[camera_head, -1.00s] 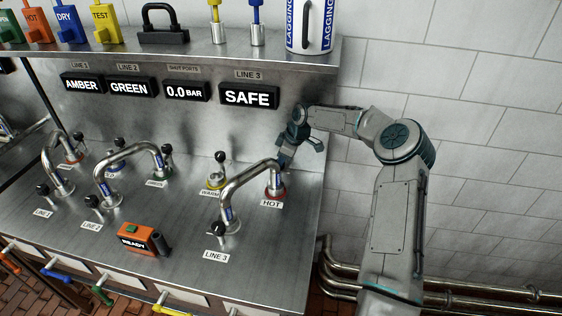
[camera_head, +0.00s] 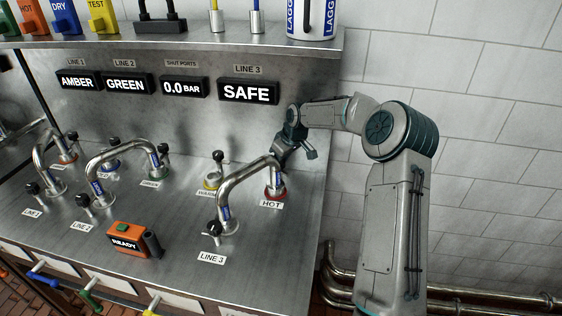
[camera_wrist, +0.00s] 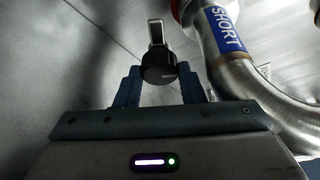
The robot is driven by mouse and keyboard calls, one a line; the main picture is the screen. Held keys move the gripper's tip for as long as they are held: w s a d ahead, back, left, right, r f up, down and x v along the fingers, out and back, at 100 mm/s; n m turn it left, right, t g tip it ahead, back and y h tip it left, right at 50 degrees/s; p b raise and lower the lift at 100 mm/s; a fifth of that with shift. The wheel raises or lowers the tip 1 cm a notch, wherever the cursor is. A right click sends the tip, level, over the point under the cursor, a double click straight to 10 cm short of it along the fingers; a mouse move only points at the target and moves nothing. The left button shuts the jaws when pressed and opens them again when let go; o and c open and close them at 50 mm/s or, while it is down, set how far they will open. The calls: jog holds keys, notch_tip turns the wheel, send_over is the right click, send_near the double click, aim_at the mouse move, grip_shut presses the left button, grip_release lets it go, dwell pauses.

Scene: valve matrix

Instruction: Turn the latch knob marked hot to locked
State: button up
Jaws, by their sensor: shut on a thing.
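The black latch knob (camera_wrist: 157,68) on a metal stem stands between my two fingers in the wrist view. My gripper (camera_head: 293,155) is shut on it, at the right end of the sink counter, behind the red collar (camera_head: 276,193) with the HOT label (camera_head: 271,204). My gripper also shows in the wrist view (camera_wrist: 159,82), with a finger on each side of the knob. In the head view the knob is hidden by my gripper and the pipe. I cannot tell the latch's locked position from these frames.
The bent steel Line 3 pipe (camera_head: 239,185) is close beside my gripper; it also shows at the right of the wrist view (camera_wrist: 235,65). A WARM valve (camera_head: 213,178) stands to the left. The SAFE display (camera_head: 249,92) hangs above.

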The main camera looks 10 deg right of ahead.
jog(key=o, duration=0.7)
jog(key=shift+r, duration=0.1)
jog(key=b+v, duration=0.1)
jog(key=v, duration=1.2)
jog(key=shift+s+r+b, duration=0.1)
jog(key=shift+r+b, duration=0.2)
jog(key=shift+r, duration=0.05)
